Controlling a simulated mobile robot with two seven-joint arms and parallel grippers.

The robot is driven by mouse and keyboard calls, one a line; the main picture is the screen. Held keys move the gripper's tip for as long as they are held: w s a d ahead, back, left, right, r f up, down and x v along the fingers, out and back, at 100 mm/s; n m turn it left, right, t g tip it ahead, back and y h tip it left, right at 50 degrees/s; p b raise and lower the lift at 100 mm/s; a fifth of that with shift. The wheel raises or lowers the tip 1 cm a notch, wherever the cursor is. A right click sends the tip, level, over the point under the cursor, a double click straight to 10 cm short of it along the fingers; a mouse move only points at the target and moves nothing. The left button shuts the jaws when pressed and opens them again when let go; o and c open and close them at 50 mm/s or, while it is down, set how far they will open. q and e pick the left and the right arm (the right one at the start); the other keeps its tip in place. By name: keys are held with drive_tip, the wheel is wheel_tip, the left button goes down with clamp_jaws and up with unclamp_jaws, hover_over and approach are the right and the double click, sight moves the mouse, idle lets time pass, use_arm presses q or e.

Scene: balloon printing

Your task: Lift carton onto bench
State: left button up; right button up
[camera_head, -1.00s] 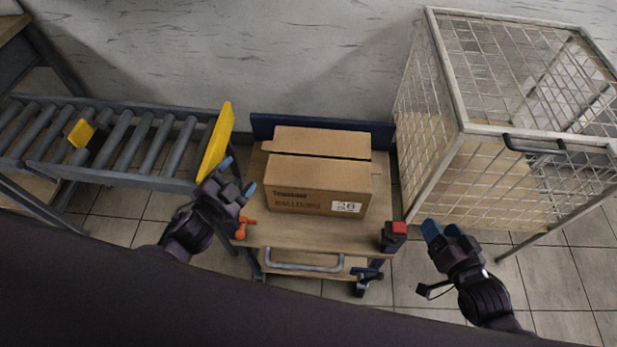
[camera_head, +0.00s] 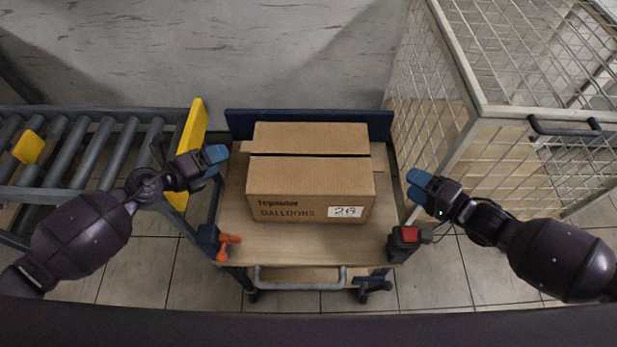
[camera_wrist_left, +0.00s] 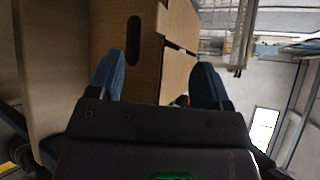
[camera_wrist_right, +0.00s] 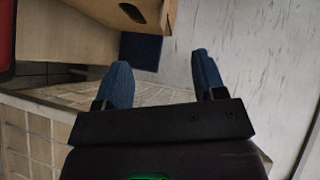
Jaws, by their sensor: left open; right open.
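A closed brown carton (camera_head: 310,190) marked "BALLOONS", with a white label reading 28, sits on the wooden top of a cart (camera_head: 300,248). My left gripper (camera_head: 216,158) is open and empty, just left of the carton. In the left wrist view the carton's side with a dark hand slot (camera_wrist_left: 133,40) shows ahead of the blue fingers (camera_wrist_left: 155,82). My right gripper (camera_head: 414,184) is open and empty, right of the carton and apart from it. In the right wrist view the carton (camera_wrist_right: 135,14) shows at the top, also with a hand slot. No bench is clearly identifiable.
A roller conveyor (camera_head: 90,160) with a yellow end plate (camera_head: 193,130) stands to the left. A wire mesh cage (camera_head: 480,110) stands close on the right. The cart has a blue back panel (camera_head: 235,122), an orange clamp (camera_head: 226,246), a red-topped box (camera_head: 408,235) and a front handle (camera_head: 300,286).

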sight(251, 148)
use_arm(q)
drive_tip(key=x, duration=1.1)
use_arm(e)
drive_tip(key=x, duration=1.1)
use_arm(q)
drive_tip(key=shift+c, duration=0.5)
use_arm(e)
drive_tip(key=shift+c, duration=0.5)
use_arm(q)
drive_tip(key=c, duration=0.7)
use_arm(e)
drive_tip(key=c, duration=0.7)
use_arm(q)
drive_tip(key=shift+s, duration=0.1)
use_arm(e)
drive_tip(key=shift+r, duration=0.1)
drive_tip(key=shift+c, duration=0.4)
